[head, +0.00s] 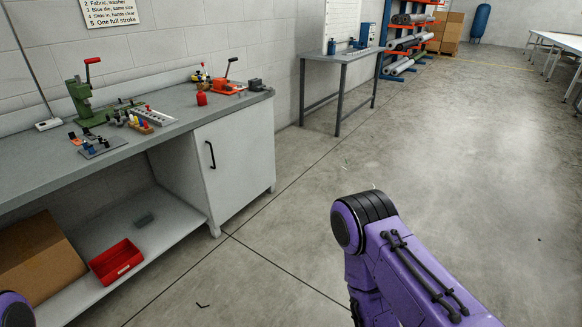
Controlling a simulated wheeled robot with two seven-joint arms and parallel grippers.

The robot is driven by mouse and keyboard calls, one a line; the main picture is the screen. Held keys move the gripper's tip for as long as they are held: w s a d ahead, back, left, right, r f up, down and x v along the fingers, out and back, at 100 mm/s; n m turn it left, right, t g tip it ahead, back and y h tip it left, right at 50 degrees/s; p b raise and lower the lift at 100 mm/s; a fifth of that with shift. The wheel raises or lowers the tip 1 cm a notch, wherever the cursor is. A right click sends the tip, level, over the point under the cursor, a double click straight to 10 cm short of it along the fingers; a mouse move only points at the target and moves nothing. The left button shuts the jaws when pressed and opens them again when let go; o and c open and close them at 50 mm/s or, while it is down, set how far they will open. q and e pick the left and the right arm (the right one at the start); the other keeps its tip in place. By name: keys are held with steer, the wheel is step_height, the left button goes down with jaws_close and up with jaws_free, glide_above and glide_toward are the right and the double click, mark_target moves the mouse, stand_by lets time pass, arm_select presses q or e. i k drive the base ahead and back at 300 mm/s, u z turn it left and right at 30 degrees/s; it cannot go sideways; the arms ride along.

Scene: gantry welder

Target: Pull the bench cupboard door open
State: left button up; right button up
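The bench cupboard door (232,178) is a light grey panel at the right end of the workbench, and it looks closed. A black vertical bar handle (210,155) sits near its left edge. My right arm, purple with a black joint, comes in at the lower right, well apart from the door. Its gripper is out of view below the frame. Only a small purple and black piece of my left arm shows at the bottom left corner, and the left gripper is not in view.
The grey benchtop (185,125) carries a green hand press (88,100), an orange tool (227,86) and small parts. A red bin (116,261) and a cardboard box (40,258) sit on the open lower shelf. The concrete floor (285,215) before the cupboard is clear.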

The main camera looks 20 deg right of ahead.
mark_target(235, 151)
steer(key=u, duration=0.05)
steer(key=i, duration=1.55)
steer(key=z, duration=0.65)
steer(key=i, duration=0.7)
steer(key=z, duration=0.6)
